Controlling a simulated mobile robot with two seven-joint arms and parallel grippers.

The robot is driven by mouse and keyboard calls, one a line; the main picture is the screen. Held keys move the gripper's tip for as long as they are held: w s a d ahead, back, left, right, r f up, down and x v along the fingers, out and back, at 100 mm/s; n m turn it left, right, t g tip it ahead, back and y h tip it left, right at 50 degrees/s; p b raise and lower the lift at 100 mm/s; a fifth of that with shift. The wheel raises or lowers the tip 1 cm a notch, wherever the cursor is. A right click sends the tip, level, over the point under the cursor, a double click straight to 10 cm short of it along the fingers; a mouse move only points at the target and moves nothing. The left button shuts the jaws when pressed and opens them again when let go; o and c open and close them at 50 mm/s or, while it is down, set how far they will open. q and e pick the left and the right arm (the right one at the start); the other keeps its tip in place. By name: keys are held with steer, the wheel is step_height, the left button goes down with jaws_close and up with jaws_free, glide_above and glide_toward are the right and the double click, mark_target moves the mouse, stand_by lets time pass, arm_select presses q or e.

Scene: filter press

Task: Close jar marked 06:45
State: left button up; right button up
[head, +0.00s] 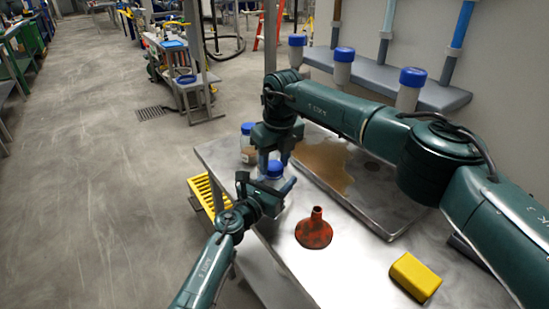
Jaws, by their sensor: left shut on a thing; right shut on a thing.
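A jar with a blue lid (275,168) stands near the left edge of the metal table, largely hidden by my grippers. My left gripper (268,188) is shut around the jar's body from the near side. My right gripper (268,158) reaches down from above and is shut on the blue lid at the jar's top. I cannot tell whether the lid is seated. A second clear jar (248,150) with a blue lid and brownish contents stands just behind, to the left. No time marking is readable on either jar.
A red-orange funnel (314,232) and a yellow sponge-like block (415,277) are on the metal table (290,258). A tray with a brown spill (322,158) lies behind. Several blue-capped bottles (343,68) stand on the grey shelf. A yellow grate (203,191) sits left of the table.

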arm_select(q)
jaws_close()
arm_select(e)
steer(key=shift+f, duration=0.1)
steer(key=m, duration=0.5)
steer(key=shift+a+h, duration=0.15)
steer(key=shift+h, duration=0.25)
steer(key=m, duration=0.4)
steer(key=shift+h, duration=0.3)
steer(key=m, duration=0.4)
steer(key=shift+h, duration=0.3)
steer(key=o, duration=0.9)
